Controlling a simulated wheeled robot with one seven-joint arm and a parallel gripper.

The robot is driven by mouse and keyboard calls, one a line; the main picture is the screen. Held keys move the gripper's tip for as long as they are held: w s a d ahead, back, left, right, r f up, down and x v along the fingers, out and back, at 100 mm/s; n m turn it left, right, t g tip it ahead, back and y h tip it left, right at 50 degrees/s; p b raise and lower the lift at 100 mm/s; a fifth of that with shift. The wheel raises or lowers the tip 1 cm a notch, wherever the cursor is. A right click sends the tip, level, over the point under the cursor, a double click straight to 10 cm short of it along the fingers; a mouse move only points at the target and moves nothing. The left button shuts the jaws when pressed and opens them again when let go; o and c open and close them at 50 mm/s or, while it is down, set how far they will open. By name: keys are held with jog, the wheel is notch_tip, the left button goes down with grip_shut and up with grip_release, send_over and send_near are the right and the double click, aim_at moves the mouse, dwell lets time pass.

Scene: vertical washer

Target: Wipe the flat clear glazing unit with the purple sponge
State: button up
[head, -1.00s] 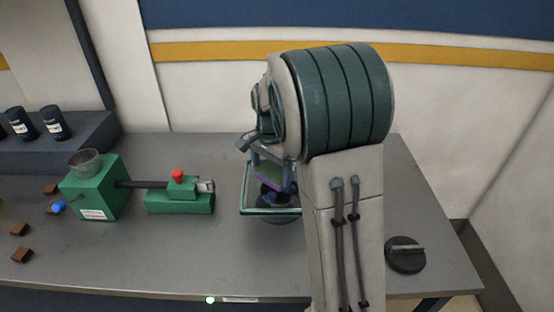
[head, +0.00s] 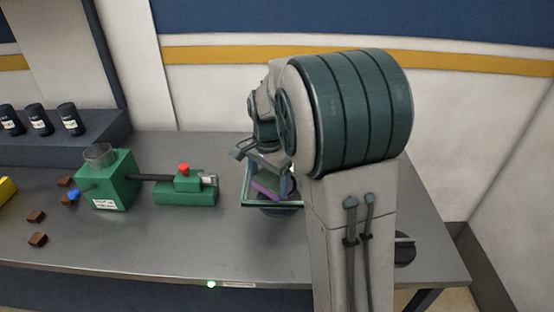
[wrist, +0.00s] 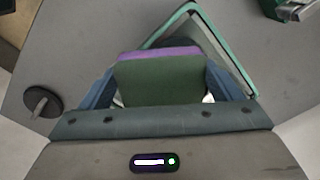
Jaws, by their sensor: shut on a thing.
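The sponge (head: 268,188) has a purple layer and a green layer. In the wrist view the sponge (wrist: 160,78) sits between the two blue fingers of my gripper (wrist: 160,85), which is shut on it. The flat clear glazing unit (head: 262,205) is a pane with a pale green edge, lying level on a dark round support. In the wrist view the glazing unit (wrist: 225,55) shows beyond and to the right of the sponge. The sponge is over the pane in the head view; I cannot tell whether they touch. My arm hides the pane's right part.
A green machine (head: 110,180) with a hopper and a green clamp block (head: 185,190) with a red knob stand left of the pane. Brown blocks (head: 37,239) lie further left. A dark round knob-like piece (wrist: 42,102) lies on the table (head: 240,250), whose front middle is clear.

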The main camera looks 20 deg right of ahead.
jog(key=shift+d+r+p, duration=0.15)
jog(key=shift+r+p, duration=0.45)
jog(key=shift+r, duration=0.3)
jog(key=shift+r+p, duration=1.45)
jog(key=shift+r, duration=0.55)
